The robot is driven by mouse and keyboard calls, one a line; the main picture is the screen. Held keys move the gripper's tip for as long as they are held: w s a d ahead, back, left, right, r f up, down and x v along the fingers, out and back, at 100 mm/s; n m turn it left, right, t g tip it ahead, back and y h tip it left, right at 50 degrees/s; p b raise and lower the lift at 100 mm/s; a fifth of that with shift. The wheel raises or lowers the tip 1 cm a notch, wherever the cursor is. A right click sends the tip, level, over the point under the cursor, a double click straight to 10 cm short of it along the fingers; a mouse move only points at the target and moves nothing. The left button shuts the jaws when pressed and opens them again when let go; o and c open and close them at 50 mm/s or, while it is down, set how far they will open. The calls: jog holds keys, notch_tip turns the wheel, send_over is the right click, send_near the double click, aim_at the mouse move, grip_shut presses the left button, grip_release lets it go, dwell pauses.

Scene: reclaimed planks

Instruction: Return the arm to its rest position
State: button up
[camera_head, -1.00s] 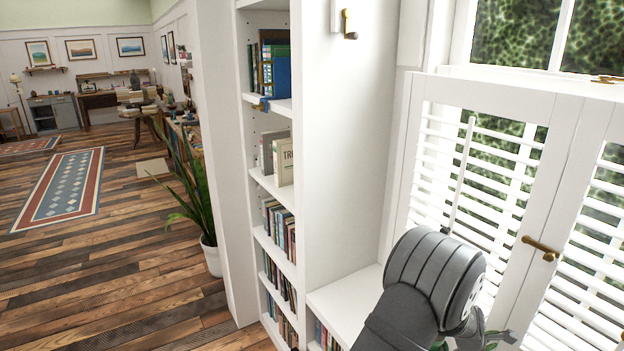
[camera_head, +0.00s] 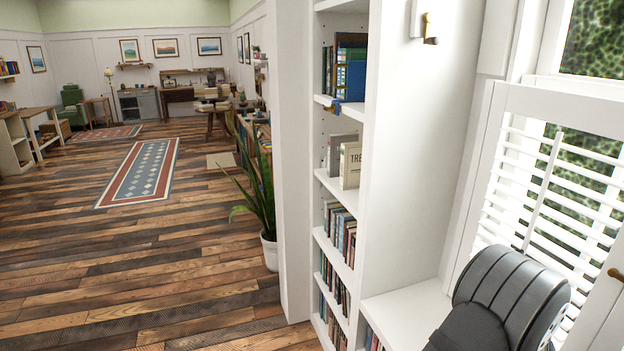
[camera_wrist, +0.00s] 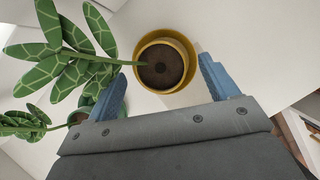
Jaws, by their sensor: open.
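My arm (camera_head: 507,300) shows at the lower right of the head view, folded in front of the window shutters. My gripper (camera_wrist: 165,92) shows in the wrist view, with its two blue fingers apart and nothing held between them. A yellow pot (camera_wrist: 165,62) with dark soil lies beyond and between the fingertips in that view. The fingertips are hidden from the head view.
White louvred shutters (camera_head: 560,190) are close on the right. Open plank floor (camera_head: 150,260) extends left, with a potted plant (camera_head: 268,235) by the wall and a patterned rug (camera_head: 142,172).

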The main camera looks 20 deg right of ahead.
jog(key=v, duration=1.5)
jog(key=x, duration=1.7)
jog(key=shift+f, duration=0.2)
jog(key=shift+s+d+r, duration=0.1)
jog(key=shift+d, duration=0.2)
notch_tip(320, 180, up, 9)
jog(key=m+g+y, duration=0.1)
jog(key=m, duration=0.3)
jog(key=shift+a, duration=0.1)
jog(key=shift+c, duration=0.2)
